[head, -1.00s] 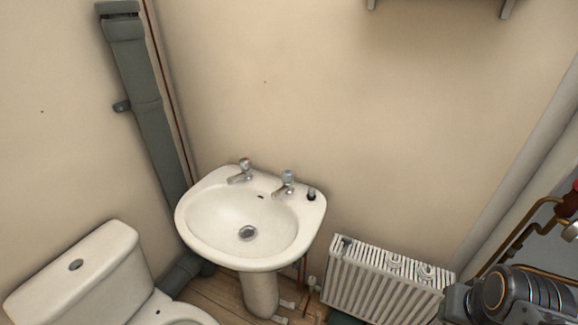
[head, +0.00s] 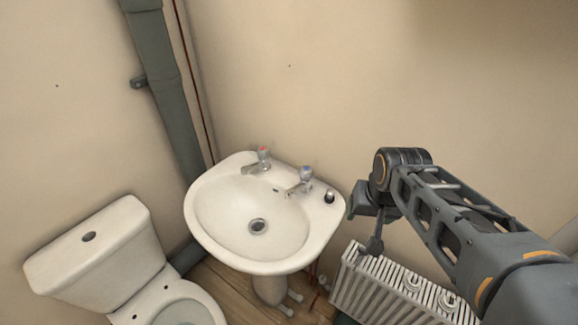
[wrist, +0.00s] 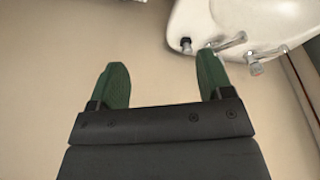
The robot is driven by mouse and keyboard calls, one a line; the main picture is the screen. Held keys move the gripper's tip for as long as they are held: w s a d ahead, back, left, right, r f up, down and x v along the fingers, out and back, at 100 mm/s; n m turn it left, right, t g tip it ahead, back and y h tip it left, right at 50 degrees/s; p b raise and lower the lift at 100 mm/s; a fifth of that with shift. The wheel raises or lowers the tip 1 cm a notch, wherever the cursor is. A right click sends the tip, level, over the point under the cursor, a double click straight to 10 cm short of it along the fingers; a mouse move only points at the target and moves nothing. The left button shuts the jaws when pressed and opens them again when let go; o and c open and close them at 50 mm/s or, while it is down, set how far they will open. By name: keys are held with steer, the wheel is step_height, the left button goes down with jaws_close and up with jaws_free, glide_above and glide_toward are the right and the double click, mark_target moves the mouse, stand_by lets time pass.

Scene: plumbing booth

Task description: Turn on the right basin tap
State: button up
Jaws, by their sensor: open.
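The right basin tap (head: 303,181), chrome with a bluish top, stands on the back right rim of the white basin (head: 225,250). The left tap (head: 259,161), with a red mark on top, stands to its left. In the wrist view the basin (wrist: 236,15) is at the top right, with the right tap (wrist: 230,42) and left tap (wrist: 257,62) on its rim. My gripper (head: 362,222) is to the right of the basin, apart from the taps. In the wrist view its green fingers (wrist: 162,66) are spread and empty.
A dark plug (head: 329,196) sits on the basin rim between the right tap and my gripper. A white radiator (head: 400,290) stands below my arm. A toilet (head: 105,255) is at the left, and a grey pipe (head: 160,75) runs up the corner.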

steer(key=shift+m+g, duration=0.4)
steer(key=shift+m, duration=0.5)
steer(key=w+r, duration=0.1)
steer(key=w, duration=0.2)
steer(key=w+a+r, duration=0.1)
steer(key=w, duration=0.2)
steer(key=w+a+r+p, duration=0.1)
steer(key=w+r, duration=0.1)
steer(key=w, duration=0.1)
steer(key=shift+w+a, duration=0.2)
steer(key=m+g+p, duration=0.2)
steer(key=m+p, duration=0.1)
steer(key=m, duration=0.3)
glide_above(306, 169)
step_height(306, 169, down, 5)
step_height(306, 169, down, 14)
steer(key=shift+r+p, duration=0.1)
steer(key=shift+p, duration=0.5)
steer(key=shift+c, duration=0.2)
steer(key=c, duration=0.9)
steer(key=shift+o, duration=0.2)
